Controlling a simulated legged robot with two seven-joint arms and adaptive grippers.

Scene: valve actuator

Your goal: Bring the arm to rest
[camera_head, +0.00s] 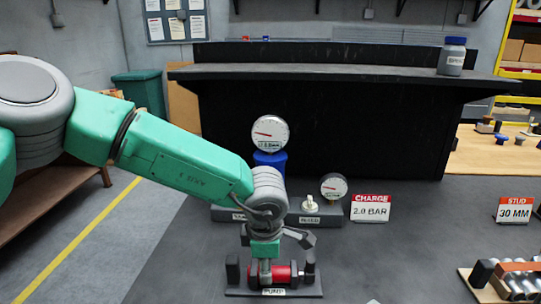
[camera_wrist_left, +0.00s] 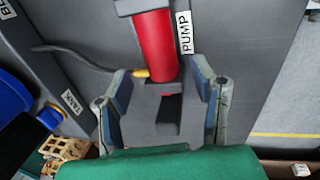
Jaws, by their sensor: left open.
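The red pump (camera_head: 284,273) lies on a dark base labelled PUMP at the front of the grey table. My left arm comes in from the left and ends in my left gripper (camera_head: 278,248), low over the pump. In the left wrist view the gripper (camera_wrist_left: 163,92) is open, with one finger on each side of the pump's grey end block. The red cylinder (camera_wrist_left: 152,45) lies beyond the fingertips, towards the top. I cannot tell whether a finger touches the pump. My right gripper is not in view.
A blue tank with a gauge (camera_head: 270,133) stands behind the pump, beside a smaller gauge (camera_head: 333,187) and a CHARGE 2.0 BAR sign (camera_head: 370,208). A rack of cylinders (camera_head: 515,280) and a STUD 30 MM sign (camera_head: 515,211) are at right. The table between is mostly clear.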

